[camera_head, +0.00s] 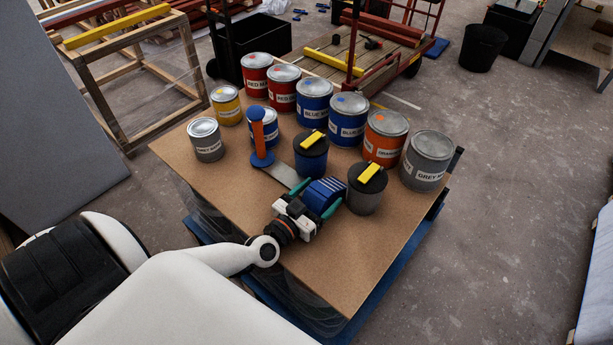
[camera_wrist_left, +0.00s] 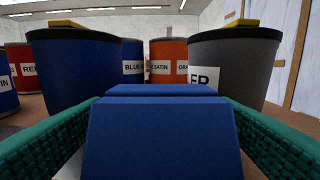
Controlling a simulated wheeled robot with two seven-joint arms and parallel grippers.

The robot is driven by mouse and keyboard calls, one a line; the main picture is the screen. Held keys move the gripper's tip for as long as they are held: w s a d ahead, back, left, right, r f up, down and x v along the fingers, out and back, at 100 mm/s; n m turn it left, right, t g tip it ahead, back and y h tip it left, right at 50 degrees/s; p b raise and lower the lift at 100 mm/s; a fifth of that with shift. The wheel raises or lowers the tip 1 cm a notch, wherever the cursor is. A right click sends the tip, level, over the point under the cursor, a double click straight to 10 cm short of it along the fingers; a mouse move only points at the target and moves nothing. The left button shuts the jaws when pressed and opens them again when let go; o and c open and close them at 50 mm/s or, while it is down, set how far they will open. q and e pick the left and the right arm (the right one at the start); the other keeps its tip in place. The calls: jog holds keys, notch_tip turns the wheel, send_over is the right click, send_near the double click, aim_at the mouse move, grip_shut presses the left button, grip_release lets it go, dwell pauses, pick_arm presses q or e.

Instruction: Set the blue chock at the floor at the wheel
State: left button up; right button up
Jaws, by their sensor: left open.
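The blue chock (camera_head: 325,193) is a wedge with pale stripes on top and lies on the brown board of the table. It fills the middle of the left wrist view (camera_wrist_left: 160,135). My left gripper (camera_head: 318,200) is open around it, with one teal finger (camera_wrist_left: 50,140) on each side. I cannot tell whether the fingers touch it. A flat cart (camera_head: 345,58) with a red frame stands on the floor behind the table, a dark wheel (camera_head: 411,68) at its right corner. My right gripper is not in view.
Two lidded pots, blue (camera_head: 311,158) and grey (camera_head: 365,190), stand close beyond the chock. An orange-handled blue tool (camera_head: 260,140) stands to its left. Several paint cans, such as a grey one (camera_head: 428,160), line the table's far side. Floor (camera_head: 500,180) at the right is clear.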

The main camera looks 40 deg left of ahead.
aim_at(322, 187)
pick_arm(q)
jog(key=shift+w+d, duration=0.1)
jog(key=shift+w, duration=0.65)
jog(key=c, duration=1.4)
jog(key=shift+c, duration=0.5)
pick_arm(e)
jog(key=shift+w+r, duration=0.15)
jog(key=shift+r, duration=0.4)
pick_arm(q)
jog(key=shift+r, duration=0.15)
